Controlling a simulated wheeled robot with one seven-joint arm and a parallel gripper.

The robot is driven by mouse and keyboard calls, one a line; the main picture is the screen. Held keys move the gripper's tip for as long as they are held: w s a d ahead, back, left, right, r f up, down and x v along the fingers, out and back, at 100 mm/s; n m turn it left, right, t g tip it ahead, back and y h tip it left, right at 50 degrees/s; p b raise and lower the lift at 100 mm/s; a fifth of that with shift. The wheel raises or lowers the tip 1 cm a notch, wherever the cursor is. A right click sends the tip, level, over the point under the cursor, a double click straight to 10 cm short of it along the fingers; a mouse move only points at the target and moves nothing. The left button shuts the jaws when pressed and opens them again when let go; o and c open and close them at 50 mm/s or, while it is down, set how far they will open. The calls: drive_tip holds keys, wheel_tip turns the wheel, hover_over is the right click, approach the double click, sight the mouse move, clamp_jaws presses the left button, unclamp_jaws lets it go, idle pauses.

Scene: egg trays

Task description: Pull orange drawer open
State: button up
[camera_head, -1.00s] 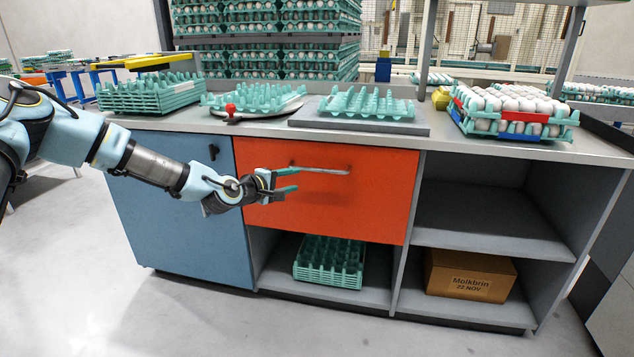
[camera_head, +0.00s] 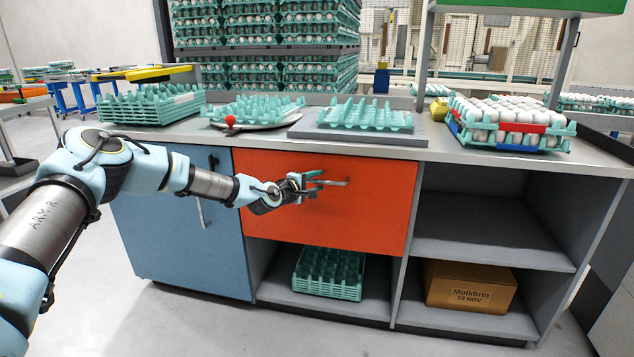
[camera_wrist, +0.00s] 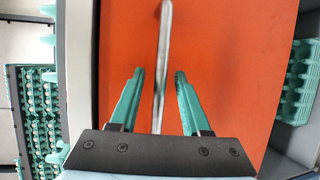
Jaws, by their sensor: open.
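The orange drawer (camera_head: 372,212) is in the upper middle of the cabinet, and its front looks flush with the cabinet. It fills much of the wrist view (camera_wrist: 225,60). Its silver bar handle (camera_head: 335,183) runs sideways near the top of the front. My gripper (camera_head: 318,183) is at the left part of the handle. In the wrist view my gripper (camera_wrist: 160,80) is open, with one green finger on each side of the handle (camera_wrist: 164,50). Gaps show between the bar and both fingers. The handle's near end is hidden behind the gripper body.
A blue door (camera_head: 165,220) with a handle is left of the drawer. Open shelves below and right hold green trays (camera_head: 328,275) and a cardboard box (camera_head: 470,287). Egg trays (camera_head: 505,122) stand on the grey counter (camera_head: 450,152). The floor in front is clear.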

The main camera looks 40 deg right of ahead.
clamp_jaws()
idle(0.4)
idle(1.1)
